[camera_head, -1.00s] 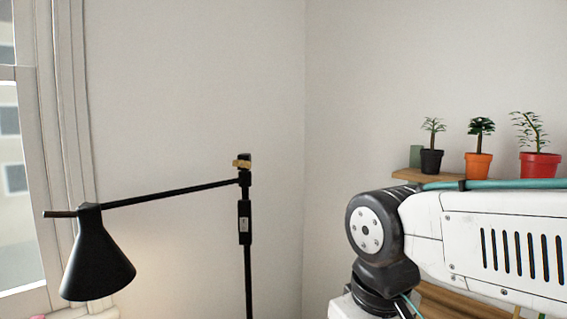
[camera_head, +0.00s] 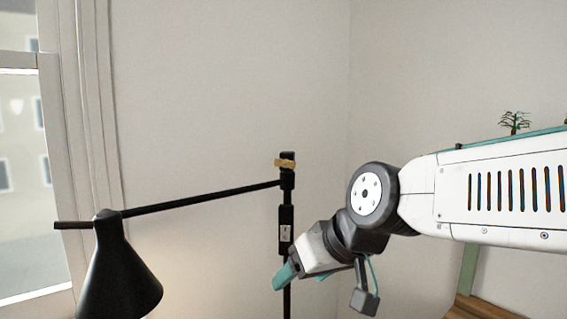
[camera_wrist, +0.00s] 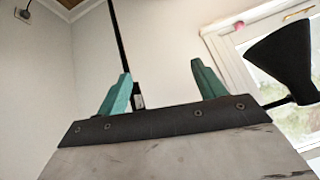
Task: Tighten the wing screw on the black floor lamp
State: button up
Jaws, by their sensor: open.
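The black floor lamp (camera_head: 287,215) stands upright near the room corner, its thin arm running left to a cone shade (camera_head: 118,275). The brass-coloured wing screw (camera_head: 285,163) sits at the top of the pole, at the arm joint. My gripper (camera_head: 284,276) is below and slightly left of the screw in the head view, its teal fingers overlapping the lower pole. In the wrist view my gripper (camera_wrist: 163,85) is open with nothing between its fingers. The pole (camera_wrist: 118,40) and shade (camera_wrist: 279,65) show beyond it there; I cannot make out the screw in that view.
A window (camera_head: 25,170) is at the left, behind the shade. A wooden surface (camera_head: 485,308) is at the lower right under my arm. A small plant (camera_head: 514,123) shows above my arm. The wall above the lamp is clear.

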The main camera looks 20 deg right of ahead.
jog(key=w+a+r+m+t, duration=0.1)
jog(key=w+a+r+t, duration=0.2)
jog(key=w+r+t, duration=0.55)
jog(key=m+h, duration=0.7)
jog(key=h, duration=0.4)
send_near(286, 171)
jog(key=shift+w+d+r+t, duration=0.2)
jog(key=shift+w+r, duration=0.25)
jog(key=shift+w, duration=0.15)
jog(key=shift+w+d+r+t, duration=0.1)
jog(key=shift+w+d+r, duration=0.1)
jog(key=shift+w+r, duration=0.35)
jog(key=shift+w+d+f+m, duration=0.1)
jog(key=shift+w+d+m, duration=0.1)
jog(key=shift+d+m, duration=0.1)
jog(key=x, duration=0.7)
jog(key=shift+w+d, duration=0.1)
jog(key=c, duration=1)
